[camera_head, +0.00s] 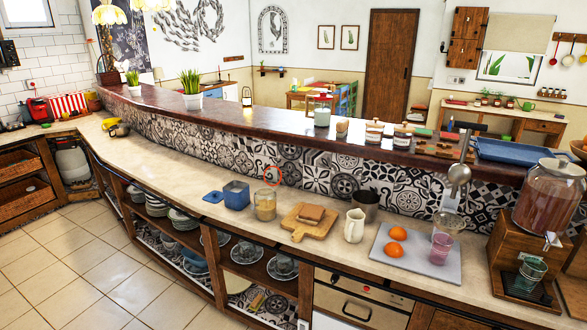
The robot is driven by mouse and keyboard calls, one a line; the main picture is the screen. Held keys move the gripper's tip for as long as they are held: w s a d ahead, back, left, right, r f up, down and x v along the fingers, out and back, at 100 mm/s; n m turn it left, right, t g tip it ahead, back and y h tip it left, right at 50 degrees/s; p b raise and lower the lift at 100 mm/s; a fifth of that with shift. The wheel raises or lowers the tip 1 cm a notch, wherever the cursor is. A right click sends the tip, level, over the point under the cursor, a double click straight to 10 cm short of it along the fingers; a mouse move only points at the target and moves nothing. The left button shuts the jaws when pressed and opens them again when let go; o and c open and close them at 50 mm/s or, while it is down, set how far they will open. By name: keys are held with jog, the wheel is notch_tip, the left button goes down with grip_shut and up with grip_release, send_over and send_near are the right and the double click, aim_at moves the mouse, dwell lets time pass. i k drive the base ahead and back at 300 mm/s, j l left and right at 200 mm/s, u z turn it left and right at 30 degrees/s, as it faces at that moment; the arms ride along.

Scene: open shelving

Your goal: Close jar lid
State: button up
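A clear glass jar (265,205) with tan contents stands on the cream counter, just right of a blue square container. A round clear disc with a red rim, which looks like the jar's lid (273,175), stands tilted up above the back of the jar's mouth. The mouth looks uncovered. Whether a hinge joins lid and jar is too small to tell. My gripper and arm are not in view.
The blue container (236,196) is close on the jar's left; a wooden board (310,221) with a brown block is close on its right. The tiled wall (310,165) rises behind. Counter left of the container is mostly clear.

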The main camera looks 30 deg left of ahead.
aim_at(274, 175)
jog(key=i+j+u, duration=0.15)
jog(key=i+j, duration=0.15)
jog(key=j, duration=0.15)
jog(key=i+j+u, duration=0.1)
jog(key=i+j, duration=0.25)
jog(key=j, duration=0.1)
